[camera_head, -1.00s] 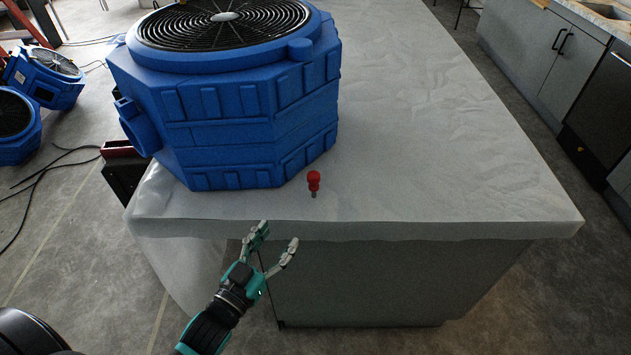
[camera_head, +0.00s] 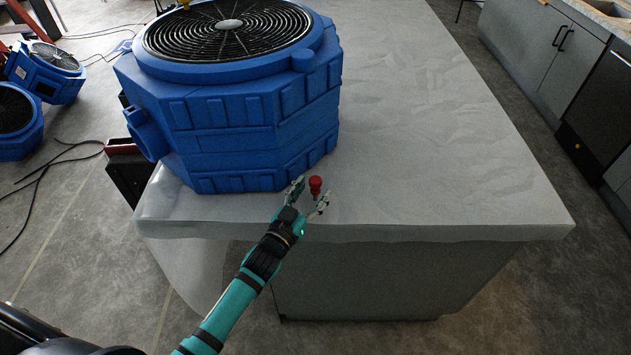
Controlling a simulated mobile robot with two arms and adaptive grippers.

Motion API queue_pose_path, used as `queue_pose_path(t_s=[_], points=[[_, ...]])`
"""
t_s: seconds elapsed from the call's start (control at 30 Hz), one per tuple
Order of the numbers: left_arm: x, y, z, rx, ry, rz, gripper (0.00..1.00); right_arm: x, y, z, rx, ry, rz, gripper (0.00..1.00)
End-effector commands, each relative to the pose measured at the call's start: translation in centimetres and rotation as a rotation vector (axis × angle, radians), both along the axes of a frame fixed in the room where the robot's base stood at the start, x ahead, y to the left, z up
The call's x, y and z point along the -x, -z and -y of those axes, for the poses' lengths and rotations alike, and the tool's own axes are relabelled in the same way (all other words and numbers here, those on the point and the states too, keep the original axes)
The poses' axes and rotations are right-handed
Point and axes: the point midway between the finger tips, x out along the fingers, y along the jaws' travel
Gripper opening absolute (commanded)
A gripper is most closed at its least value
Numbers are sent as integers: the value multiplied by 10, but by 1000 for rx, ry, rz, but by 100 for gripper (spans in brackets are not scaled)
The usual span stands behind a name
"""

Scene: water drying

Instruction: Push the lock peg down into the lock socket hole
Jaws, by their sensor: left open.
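The red lock peg (camera_head: 315,184) stands upright on the covered table, close in front of the blue fan unit (camera_head: 240,135). Its metal lower end is partly hidden by my gripper. My left gripper (camera_head: 312,193) is open, with one finger to the left of the peg and the other in front and to its right. I cannot tell whether either finger touches it. I cannot make out the lock socket hole. My right gripper is not in view.
The white-covered table (camera_head: 430,150) is clear to the right of the fan unit, and its front edge lies under my left arm. More blue fans (camera_head: 45,75) and cables lie on the floor at left. Grey cabinets (camera_head: 545,50) stand at right.

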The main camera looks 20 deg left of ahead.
Motion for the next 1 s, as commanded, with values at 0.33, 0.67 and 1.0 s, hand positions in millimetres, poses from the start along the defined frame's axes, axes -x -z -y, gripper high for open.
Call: queue_pose_path(t_s=[0.33,0.67,1.0], points=[[-10,1,3,1,1,-2,57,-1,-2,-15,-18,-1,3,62],[-10,1,2,0,0,-2,13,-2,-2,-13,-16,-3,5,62],[-10,1,2,0,0,-2,0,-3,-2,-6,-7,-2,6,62]])
